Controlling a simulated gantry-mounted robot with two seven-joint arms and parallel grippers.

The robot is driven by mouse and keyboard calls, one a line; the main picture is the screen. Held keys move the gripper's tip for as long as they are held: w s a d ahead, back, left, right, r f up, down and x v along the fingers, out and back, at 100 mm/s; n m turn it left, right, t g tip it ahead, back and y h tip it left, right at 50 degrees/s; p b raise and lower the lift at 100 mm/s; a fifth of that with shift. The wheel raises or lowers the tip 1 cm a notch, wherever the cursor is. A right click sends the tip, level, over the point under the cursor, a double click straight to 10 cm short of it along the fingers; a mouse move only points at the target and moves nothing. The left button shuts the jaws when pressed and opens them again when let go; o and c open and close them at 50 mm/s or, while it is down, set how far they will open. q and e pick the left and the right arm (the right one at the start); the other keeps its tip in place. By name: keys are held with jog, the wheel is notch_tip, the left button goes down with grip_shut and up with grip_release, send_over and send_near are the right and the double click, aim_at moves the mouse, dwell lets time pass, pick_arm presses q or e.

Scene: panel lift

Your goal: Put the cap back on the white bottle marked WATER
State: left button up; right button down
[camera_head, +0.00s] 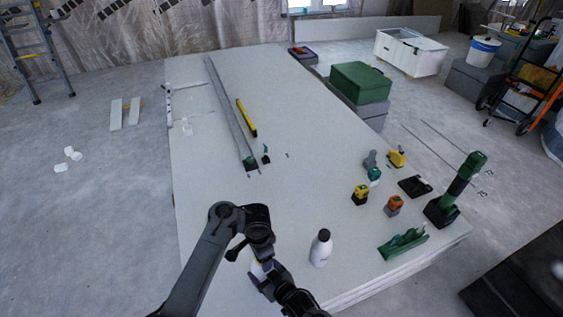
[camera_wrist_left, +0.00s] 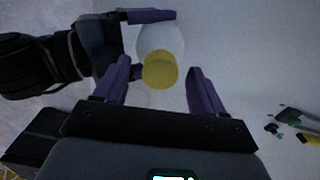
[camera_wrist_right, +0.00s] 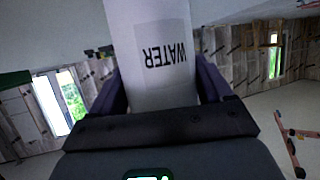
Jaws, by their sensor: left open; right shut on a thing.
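The white bottle marked WATER (camera_wrist_right: 165,45) is between the fingers of my right gripper (camera_head: 264,272), which is shut on it; the lettering shows upside down in the right wrist view. In the left wrist view the bottle's white round body (camera_wrist_left: 163,36) shows behind a yellow cap (camera_wrist_left: 160,72). The cap lines up with the bottle's top; I cannot tell whether it is seated. My left gripper (camera_wrist_left: 158,85) is open, its purple fingers on either side of the cap, apart from it. In the head view my left arm hides most of the bottle.
Another white bottle with a black cap (camera_head: 320,248) stands upright just right of my right gripper. Several tools and batteries, a green drill (camera_head: 463,185) among them, stand at the table's right. A yellow level (camera_head: 247,118) lies farther back. The table's middle is clear.

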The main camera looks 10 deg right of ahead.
pick_arm(q)
jog(key=n, duration=0.3)
jog(key=shift+n, duration=0.3)
jog(key=n, duration=1.2)
jog(key=shift+n, duration=0.4)
notch_tip(320, 180, up, 9)
jog(key=shift+f, duration=0.2)
jog(key=w+d+r+m+t+y, duration=0.1)
jog(key=w+d+r+t, duration=0.1)
jog(key=r, duration=0.5)
jog(key=w+d+r+m+t+y, duration=0.1)
jog(key=w+d+r+t, duration=0.1)
jog(key=r, duration=0.6)
jog(key=w+d+r+m+t+y, duration=0.1)
jog(key=w+d+r+m+t, duration=0.1)
jog(key=r, duration=0.5)
jog(key=shift+w+d+r+t, duration=0.35)
jog(key=shift+d+t, duration=0.3)
jog(key=shift+t, duration=0.45)
